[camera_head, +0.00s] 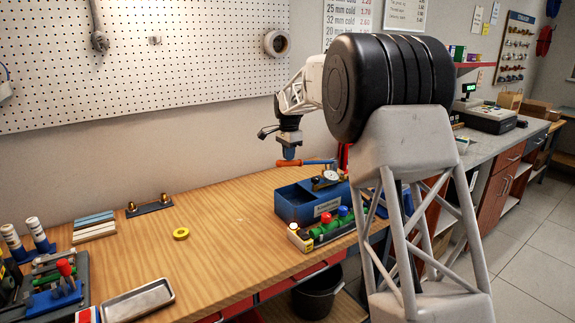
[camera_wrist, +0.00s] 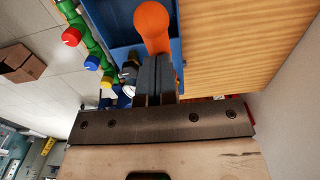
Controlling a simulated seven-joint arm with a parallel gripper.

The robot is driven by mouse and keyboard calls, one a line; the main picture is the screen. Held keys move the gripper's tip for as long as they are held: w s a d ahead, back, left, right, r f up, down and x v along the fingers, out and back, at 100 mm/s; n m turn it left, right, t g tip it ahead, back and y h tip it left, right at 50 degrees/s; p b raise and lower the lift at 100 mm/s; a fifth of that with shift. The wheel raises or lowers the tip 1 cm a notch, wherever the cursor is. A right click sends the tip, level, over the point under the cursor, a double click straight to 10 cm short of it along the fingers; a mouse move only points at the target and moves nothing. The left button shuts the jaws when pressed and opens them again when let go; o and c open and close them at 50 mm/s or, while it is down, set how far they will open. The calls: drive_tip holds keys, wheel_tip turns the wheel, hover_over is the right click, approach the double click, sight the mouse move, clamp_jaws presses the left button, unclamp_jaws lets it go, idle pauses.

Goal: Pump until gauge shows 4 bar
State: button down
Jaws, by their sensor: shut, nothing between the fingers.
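The test pump is a blue open box (camera_head: 296,206) with a label, standing on the wooden bench. Its lever has an orange grip (camera_head: 288,163) at the left end, and the lever lies about level above the box. The round white gauge (camera_head: 331,175) sits on the pump; its needle is too small to read. My gripper (camera_head: 289,153) points down just above the orange grip. In the wrist view my gripper's fingers (camera_wrist: 157,62) are together, with nothing between them. The orange grip (camera_wrist: 152,25) shows just beyond their tips; whether they touch it I cannot tell.
A green manifold (camera_head: 326,226) with red, blue and yellow caps lies in front of the pump. The bench middle is clear.

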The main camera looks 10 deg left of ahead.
drive_tip(key=shift+w+d+r, duration=0.1)
drive_tip(key=shift+r, duration=0.85)
drive_tip(key=shift+w+d+r, duration=0.15)
drive_tip(key=shift+r, duration=0.85)
drive_tip(key=shift+w+d+r, duration=0.1)
drive_tip(key=shift+r, duration=0.85)
drive_tip(key=shift+f, duration=0.1)
drive_tip(key=shift+s+a+f, duration=0.7)
drive_tip(key=shift+f, duration=5.5)
drive_tip(key=r, duration=0.4)
drive_tip(key=w+d+r, duration=0.1)
drive_tip(key=r, duration=0.7)
drive_tip(key=shift+w+d+r, duration=0.2)
drive_tip(key=shift+r, duration=0.15)
drive_tip(key=shift+f, duration=0.15)
